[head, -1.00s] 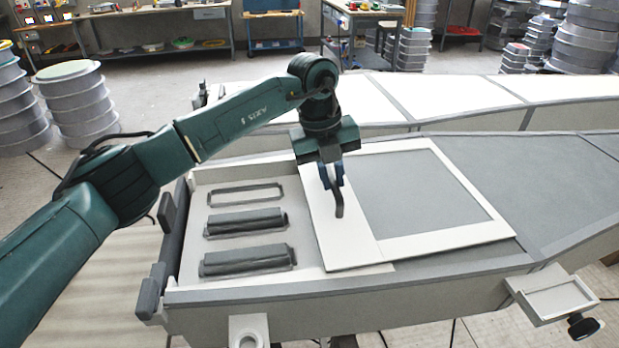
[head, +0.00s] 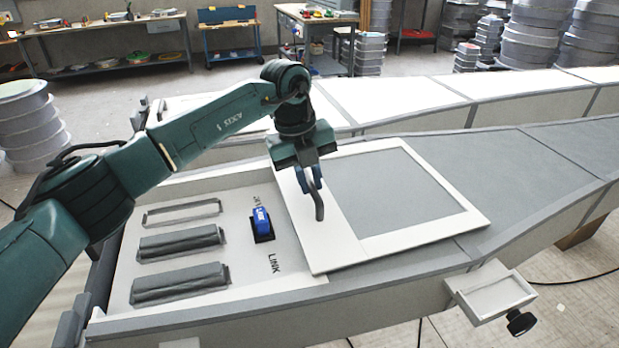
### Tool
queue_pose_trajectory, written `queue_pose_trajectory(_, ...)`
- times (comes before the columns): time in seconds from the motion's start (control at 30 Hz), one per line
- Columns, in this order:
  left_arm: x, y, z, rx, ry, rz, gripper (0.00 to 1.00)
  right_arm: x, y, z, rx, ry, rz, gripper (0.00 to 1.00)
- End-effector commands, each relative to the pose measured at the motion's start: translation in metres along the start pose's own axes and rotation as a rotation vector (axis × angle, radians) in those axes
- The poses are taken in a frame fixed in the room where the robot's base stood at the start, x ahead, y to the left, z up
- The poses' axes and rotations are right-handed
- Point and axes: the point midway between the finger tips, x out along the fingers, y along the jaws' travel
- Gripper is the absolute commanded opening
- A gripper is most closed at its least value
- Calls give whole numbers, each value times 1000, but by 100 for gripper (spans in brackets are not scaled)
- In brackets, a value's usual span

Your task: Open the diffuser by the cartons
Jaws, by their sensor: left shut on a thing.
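A flat white frame with a grey middle (head: 408,190) lies on a long grey-and-white mould body and looks like a sliding cover. A curved dark grey handle (head: 319,208) stands at its left white border. My left gripper (head: 312,182) points down and is shut on this handle; its fingers hide the handle's upper part. Left of the cover, a blue switch-like part (head: 262,222) and the lettering "LINK" (head: 273,263) lie uncovered on the white panel. I see no clear cartons. My right gripper is out of view.
Several grey slots (head: 180,241) line the panel's left part. A small tray with a dark knob (head: 495,291) sticks out at the front right. A second long white body (head: 400,98) lies behind. Workbenches and stacked round moulds (head: 530,45) stand at the back.

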Motion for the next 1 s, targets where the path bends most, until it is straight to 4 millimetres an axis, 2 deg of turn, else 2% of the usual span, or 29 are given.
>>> queue_pose_trajectory(0.13,-1,0,1,-1,-3,-2,0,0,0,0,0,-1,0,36)
queue_pose_trajectory(0.17,-1,0,1,-1,-3,-2,15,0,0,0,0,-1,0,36)
queue_pose_trajectory(0.43,-1,0,1,0,-2,-1,36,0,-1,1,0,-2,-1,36)
queue_pose_trajectory(0.77,-7,0,1,0,-2,-1,36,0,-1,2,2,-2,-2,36)
queue_pose_trajectory(0.87,-21,0,1,0,-4,-2,36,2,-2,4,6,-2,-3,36)
queue_pose_trajectory(1.0,-52,0,1,1,-6,-3,36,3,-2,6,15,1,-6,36)
